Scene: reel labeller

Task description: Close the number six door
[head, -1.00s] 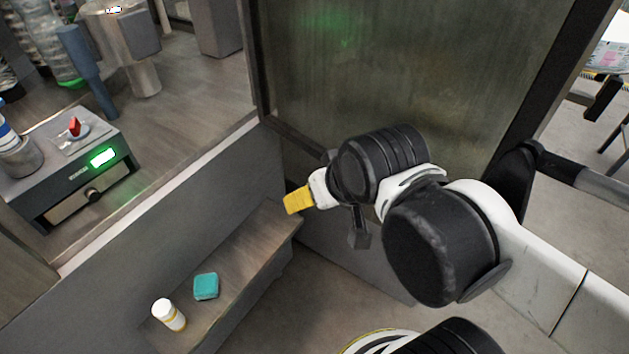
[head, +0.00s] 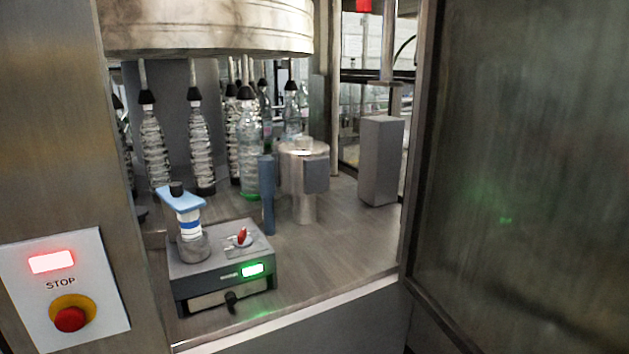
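A framed, see-through door (head: 530,180) of the labeller stands open at the right of the head view, hinged along the right side of the opening. No number shows on the part in view, so I cannot tell whether it is number six. Through the opening I see the machine's inside deck (head: 340,235). The door's free edge and handle are out of view. My gripper and arm are not in this view.
A grey box (head: 222,268) with a green-lit display sits near the opening's front edge. Several bottles (head: 200,150) hang behind it. A panel marked STOP (head: 65,290) with a red button is at lower left.

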